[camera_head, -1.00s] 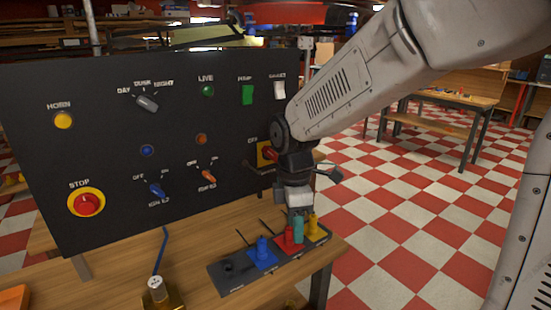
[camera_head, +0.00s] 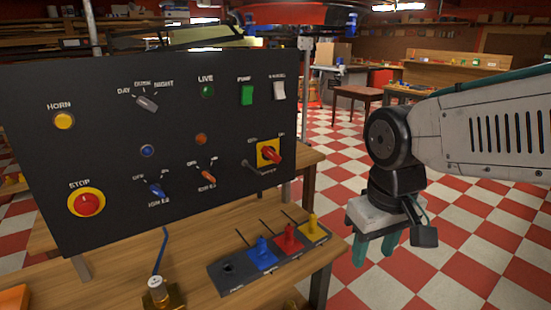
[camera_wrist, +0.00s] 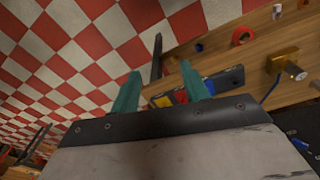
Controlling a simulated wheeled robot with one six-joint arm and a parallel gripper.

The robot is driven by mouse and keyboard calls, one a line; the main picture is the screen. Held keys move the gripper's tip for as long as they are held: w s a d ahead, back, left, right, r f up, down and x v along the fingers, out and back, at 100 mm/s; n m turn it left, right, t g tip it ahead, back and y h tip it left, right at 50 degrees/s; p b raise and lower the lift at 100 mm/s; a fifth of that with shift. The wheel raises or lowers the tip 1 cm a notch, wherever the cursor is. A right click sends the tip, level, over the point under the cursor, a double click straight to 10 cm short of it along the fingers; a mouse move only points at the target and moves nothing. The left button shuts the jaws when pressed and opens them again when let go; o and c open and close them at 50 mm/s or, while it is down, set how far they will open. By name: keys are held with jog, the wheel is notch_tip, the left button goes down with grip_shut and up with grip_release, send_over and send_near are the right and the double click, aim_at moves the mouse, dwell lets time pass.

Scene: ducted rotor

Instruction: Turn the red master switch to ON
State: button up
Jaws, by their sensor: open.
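The red master switch (camera_head: 272,155) is a red knob on a yellow square plate at the right end of the black panel (camera_head: 105,140). Small labels stand around it, too small to read fully; its handle tilts slightly, and I cannot tell which position it points to. My gripper (camera_head: 374,252) is to the right of the panel, past the bench edge, over the checkered floor. Its green fingers point down, apart and empty. In the wrist view my gripper (camera_wrist: 160,85) shows two spread green fingers with nothing between them; the switch is not seen there.
A dark block (camera_head: 230,275) with blue, red and yellow levers sits on the wooden bench (camera_head: 200,236) below the switch. A brass piece with a white top (camera_head: 158,288) stands left of it. The panel also carries a red stop button (camera_head: 87,203). Checkered floor is open at right.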

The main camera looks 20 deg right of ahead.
jog(key=w+d+f+n+t, duration=0.1)
jog(key=w+d+f+t, duration=0.15)
jog(key=w, duration=0.45)
jog(key=w+d+f+n+t, duration=0.1)
jog(key=w+f, duration=0.2)
jog(key=w, duration=0.4)
jog(key=n+t+y, duration=0.6)
jog(key=n+t, duration=0.4)
jog(key=t, duration=0.3)
send_near(274, 156)
jog(key=w, duration=0.1)
jog(key=x, duration=0.8)
jog(key=shift+a, duration=0.25)
jog(key=c, duration=1)
